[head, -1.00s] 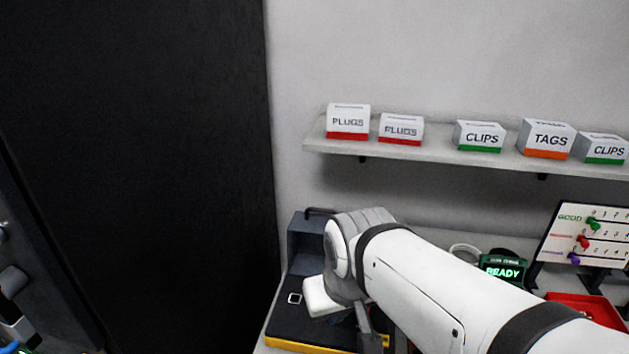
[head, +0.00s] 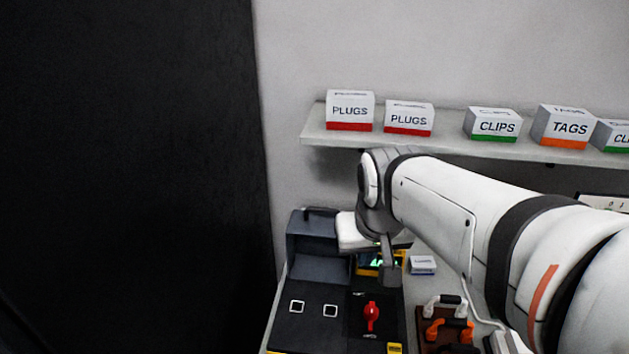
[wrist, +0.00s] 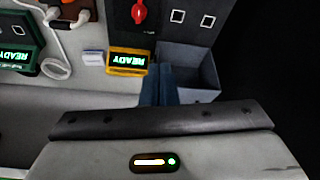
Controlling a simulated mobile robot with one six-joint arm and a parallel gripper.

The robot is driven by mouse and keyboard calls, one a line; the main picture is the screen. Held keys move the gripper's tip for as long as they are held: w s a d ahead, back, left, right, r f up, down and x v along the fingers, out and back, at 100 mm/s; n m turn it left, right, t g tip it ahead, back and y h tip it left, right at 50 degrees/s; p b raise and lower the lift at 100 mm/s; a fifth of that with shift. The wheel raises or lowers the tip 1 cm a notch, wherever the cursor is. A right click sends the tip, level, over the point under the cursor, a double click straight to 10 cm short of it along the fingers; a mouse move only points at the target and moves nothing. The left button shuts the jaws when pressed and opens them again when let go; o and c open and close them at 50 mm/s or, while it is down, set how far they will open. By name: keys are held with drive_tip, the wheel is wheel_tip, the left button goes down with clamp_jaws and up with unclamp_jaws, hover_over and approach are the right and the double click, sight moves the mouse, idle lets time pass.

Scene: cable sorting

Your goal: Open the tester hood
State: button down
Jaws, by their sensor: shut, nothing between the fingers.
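The tester (head: 317,318) is a dark panel with two white-edged square sockets and a red knob (head: 371,315). Its grey-blue hood (head: 319,240), with a dark handle (head: 320,210) on top, stands at the panel's back end. The hood looks raised: the sockets are uncovered, and its hollow side shows in the wrist view (wrist: 190,68). My gripper (head: 391,279) is shut and empty, right of the hood near the yellow READY display (head: 367,263). In the wrist view its fingers (wrist: 159,70) overlap the hood's edge; I cannot tell whether they touch.
A small white box (head: 422,265) lies right of the display. A brown block with orange and white clamps (head: 447,328) stands at the front right. A shelf (head: 338,139) with labelled boxes runs above the arm. A dark panel (head: 130,170) fills the left.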

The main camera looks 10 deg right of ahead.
drive_tip(key=w+r+m+t+h+b, duration=0.1)
drive_tip(key=w+r+m+b, duration=0.2)
drive_tip(key=w, duration=2)
drive_tip(key=p, duration=0.4)
hover_over(333, 218)
wheel_tip(333, 218, down, 8)
drive_tip(key=shift+w+d+f, duration=0.1)
drive_tip(key=shift+w+d, duration=0.05)
drive_tip(key=shift+s+f, duration=0.2)
